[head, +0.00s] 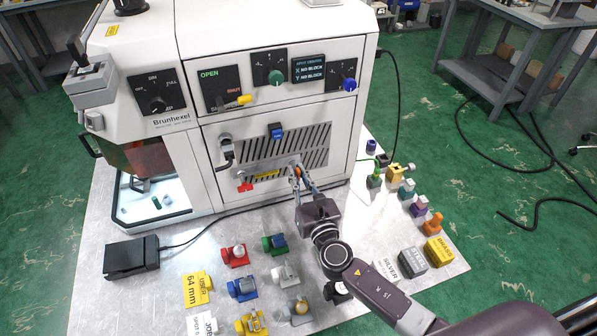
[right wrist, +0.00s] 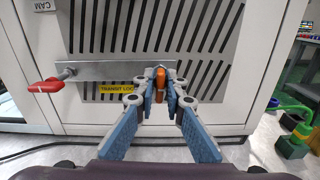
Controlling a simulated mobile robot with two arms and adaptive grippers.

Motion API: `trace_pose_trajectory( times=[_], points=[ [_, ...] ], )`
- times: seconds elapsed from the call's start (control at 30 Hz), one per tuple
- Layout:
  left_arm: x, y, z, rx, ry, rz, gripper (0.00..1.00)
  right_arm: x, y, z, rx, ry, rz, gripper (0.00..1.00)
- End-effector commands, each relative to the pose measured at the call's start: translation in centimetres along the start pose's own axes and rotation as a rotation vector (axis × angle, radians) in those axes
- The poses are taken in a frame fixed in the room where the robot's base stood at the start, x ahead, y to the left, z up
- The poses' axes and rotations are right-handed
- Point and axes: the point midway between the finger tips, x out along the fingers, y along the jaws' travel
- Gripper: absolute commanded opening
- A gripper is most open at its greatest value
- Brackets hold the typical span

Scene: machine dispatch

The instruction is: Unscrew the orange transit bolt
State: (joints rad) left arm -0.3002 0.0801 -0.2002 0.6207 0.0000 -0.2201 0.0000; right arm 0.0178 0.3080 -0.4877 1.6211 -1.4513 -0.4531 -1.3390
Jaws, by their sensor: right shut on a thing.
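The orange transit bolt (right wrist: 160,78) sits at the right end of a metal bar (right wrist: 110,70) on the machine's slotted front panel. My right gripper (right wrist: 161,88) is shut on the bolt, with one finger on each side of it. In the head view my right gripper (head: 302,178) reaches the panel from below, and only a bit of orange shows between its fingers. A yellow "TRANSIT LOCK" label (right wrist: 116,88) lies left of the bolt, its end partly covered by a finger. My left gripper is not in view.
A red-handled lever (right wrist: 48,86) is at the bar's left end. A blue knob (head: 276,131) is above it on the panel. Several coloured holders, including a red one (head: 235,256), stand on the metal table below. Green (head: 374,181) and yellow blocks stand to the right.

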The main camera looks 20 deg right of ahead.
Motion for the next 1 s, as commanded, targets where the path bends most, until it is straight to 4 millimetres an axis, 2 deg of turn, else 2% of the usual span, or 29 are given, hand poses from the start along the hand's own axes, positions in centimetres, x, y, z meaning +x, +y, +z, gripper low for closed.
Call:
trace_pose_trajectory(
  times=[0.03,0.13,0.47,0.63,0.8,1.0],
  points=[
    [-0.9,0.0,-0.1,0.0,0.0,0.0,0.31,0.0,0.0,0.4,-0.061,0.002,0.002,0.0],
    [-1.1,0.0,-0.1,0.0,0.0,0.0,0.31,0.0,0.0,0.2,-0.134,0.0,0.0,0.0],
    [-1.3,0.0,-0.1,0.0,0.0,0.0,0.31,0.1,0.0,0.2,-0.174,-0.001,0.0,0.0],
    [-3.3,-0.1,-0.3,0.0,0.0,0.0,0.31,0.1,0.1,0.6,-0.404,0.001,0.001,0.0],
    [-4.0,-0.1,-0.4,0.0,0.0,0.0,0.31,0.1,0.0,0.2,-0.569,0.0,0.001,0.0],
    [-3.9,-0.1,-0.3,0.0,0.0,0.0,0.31,0.1,0.0,0.1,-0.582,-0.002,0.0,0.0]
  ],
)
